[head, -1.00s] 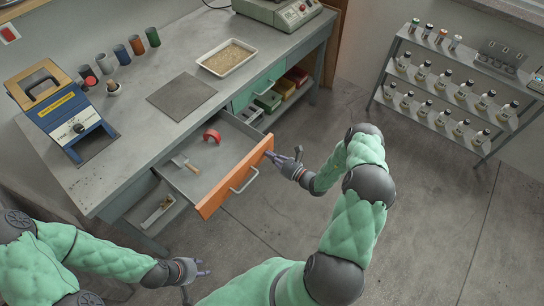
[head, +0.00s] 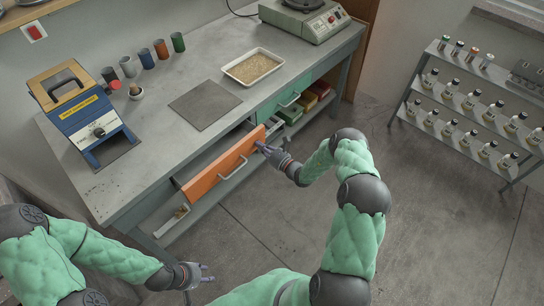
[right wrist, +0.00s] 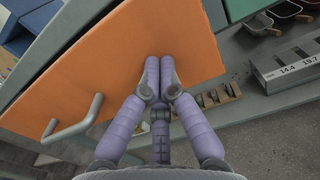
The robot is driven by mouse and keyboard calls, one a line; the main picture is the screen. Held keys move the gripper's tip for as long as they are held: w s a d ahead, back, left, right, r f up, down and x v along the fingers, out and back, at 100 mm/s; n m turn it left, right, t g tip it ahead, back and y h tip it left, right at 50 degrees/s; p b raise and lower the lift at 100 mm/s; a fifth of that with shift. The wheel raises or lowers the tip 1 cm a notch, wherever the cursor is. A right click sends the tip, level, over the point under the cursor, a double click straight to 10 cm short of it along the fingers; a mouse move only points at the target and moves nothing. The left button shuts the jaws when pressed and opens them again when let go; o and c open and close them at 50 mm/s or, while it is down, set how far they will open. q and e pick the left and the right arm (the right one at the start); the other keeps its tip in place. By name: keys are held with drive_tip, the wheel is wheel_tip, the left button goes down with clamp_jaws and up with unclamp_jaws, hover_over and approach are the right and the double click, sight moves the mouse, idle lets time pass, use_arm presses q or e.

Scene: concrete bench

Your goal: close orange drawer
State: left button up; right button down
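In the right wrist view the orange front (right wrist: 120,65) fills the upper left, with the handle (right wrist: 72,122) at left. My right gripper (head: 263,147) is at the front's right end, beside the handle. Its fingers (right wrist: 160,72) are bunched together with tips against the orange face, holding nothing. My left gripper (head: 205,273) hangs low, away from the drawer; its finger opening is too small to judge.
A green drawer (head: 287,93) and colored bins (head: 308,100) are right of the orange drawer. A shelf tray (head: 172,222) lies below it. The bench top holds a blue machine (head: 90,115), a sand tray (head: 253,67) and cups. A bottle rack (head: 470,105) stands right. Floor between is clear.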

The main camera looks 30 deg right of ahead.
sight(246, 134)
drive_tip(key=b+x, duration=0.2)
drive_tip(key=x, duration=0.5)
drive_tip(key=shift+w+a+f+b, duration=0.1)
drive_tip(key=shift+w+a+b, duration=0.05)
drive_tip(key=shift+w+b, duration=0.2)
drive_tip(key=shift+w+a, duration=0.15)
drive_tip(key=shift+w, duration=0.35)
use_arm(q)
wheel_tip(246, 134, down, 4)
drive_tip(key=shift+r, duration=0.25)
use_arm(e)
drive_tip(key=shift+r, duration=0.2)
drive_tip(key=shift+w+r, duration=0.1)
use_arm(q)
drive_tip(key=shift+s, duration=0.1)
